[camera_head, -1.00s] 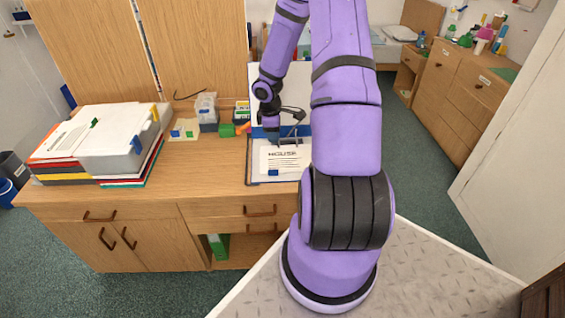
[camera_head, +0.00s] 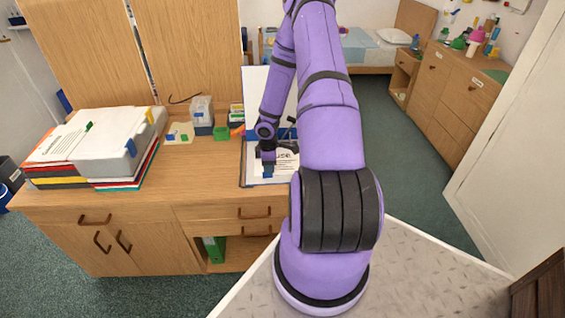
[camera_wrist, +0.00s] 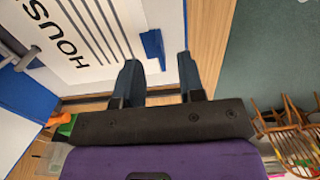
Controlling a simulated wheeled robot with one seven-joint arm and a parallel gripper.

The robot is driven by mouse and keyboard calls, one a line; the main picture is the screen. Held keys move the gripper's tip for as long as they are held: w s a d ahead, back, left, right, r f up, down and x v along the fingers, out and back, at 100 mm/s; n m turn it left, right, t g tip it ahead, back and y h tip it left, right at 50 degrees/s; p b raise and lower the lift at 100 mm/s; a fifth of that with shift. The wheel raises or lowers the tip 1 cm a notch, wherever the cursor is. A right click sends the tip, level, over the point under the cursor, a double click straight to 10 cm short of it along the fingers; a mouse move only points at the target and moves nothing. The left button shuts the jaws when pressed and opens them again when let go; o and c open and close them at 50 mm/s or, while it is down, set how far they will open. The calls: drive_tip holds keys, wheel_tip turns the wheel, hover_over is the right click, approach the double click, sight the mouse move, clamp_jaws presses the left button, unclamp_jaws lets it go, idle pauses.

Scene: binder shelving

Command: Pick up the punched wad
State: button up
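White printed sheets headed "HOUSE", which look like the punched wad (camera_head: 287,163), lie in an open blue binder (camera_head: 243,170) on the desk. In the wrist view the wad (camera_wrist: 100,25) fills the upper left, with a blue tab (camera_wrist: 152,48) at its edge. My gripper (camera_wrist: 158,60) is open, its two dark fingers apart with nothing between them. The tab lies just beyond the fingertips. In the head view my gripper (camera_head: 267,165) is over the wad's near left part, partly hiding it. Whether the fingers touch the paper I cannot tell.
A stack of papers and folders (camera_head: 95,145) stands at the desk's left. A clear-topped holder (camera_head: 202,112), a green block (camera_head: 221,133) and sticky notes (camera_head: 180,133) sit behind the binder's left. Bare desktop (camera_head: 200,165) lies between stack and binder.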

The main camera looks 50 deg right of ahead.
wheel_tip(320, 180, down, 4)
drive_tip(key=shift+f, duration=0.1)
clamp_jaws()
idle(0.4)
wheel_tip(320, 180, up, 10)
idle(0.4)
